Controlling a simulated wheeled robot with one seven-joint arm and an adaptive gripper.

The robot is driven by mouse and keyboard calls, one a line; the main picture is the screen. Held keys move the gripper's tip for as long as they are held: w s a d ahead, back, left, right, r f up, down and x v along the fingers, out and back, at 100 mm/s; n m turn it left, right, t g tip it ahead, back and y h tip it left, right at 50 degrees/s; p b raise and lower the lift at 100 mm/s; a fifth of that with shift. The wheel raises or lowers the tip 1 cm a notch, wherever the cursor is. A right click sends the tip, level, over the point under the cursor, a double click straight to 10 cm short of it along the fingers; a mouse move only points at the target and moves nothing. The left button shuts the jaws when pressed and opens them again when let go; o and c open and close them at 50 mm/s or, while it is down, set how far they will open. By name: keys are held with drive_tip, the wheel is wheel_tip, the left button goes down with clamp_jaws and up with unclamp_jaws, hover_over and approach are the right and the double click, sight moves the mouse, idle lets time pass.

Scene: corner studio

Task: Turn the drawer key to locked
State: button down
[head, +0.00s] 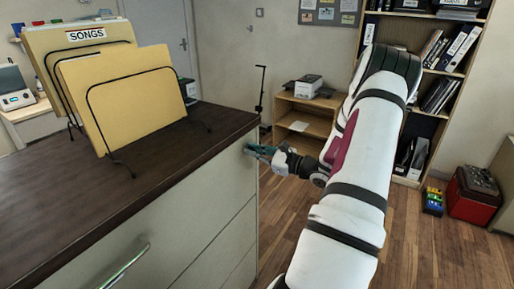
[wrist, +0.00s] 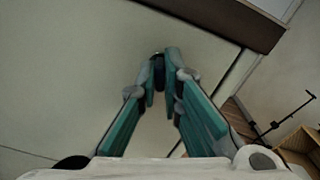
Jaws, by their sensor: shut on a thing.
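The drawer cabinet (head: 200,190) has a dark wooden top and pale drawer fronts. My gripper (head: 252,151) is at the upper right corner of its front, just under the top's edge. In the wrist view its teal fingers (wrist: 165,75) are closed together on a small dark thing, the drawer key (wrist: 158,56), against the pale drawer front (wrist: 70,60). The fingers hide most of the key, and I cannot tell its angle. In the head view the key is hidden by the gripper.
A wire rack (head: 130,124) with yellow folders, one labelled SONGS, stands on the cabinet top. A metal drawer handle (head: 125,264) sticks out at the lower left. A low wooden shelf (head: 300,117) and a bookcase (head: 421,118) stand behind. Wooden floor lies right of the cabinet.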

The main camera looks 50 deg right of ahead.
drive_tip(key=shift+m+p, duration=0.9)
drive_tip(key=shift+m, duration=1)
drive_tip(key=shift+f, duration=0.1)
drive_tip(key=c, duration=1.7)
unclamp_jaws()
drive_tip(key=s, duration=0.8)
drive_tip(key=s+d, duration=0.1)
drive_tip(key=s, duration=0.3)
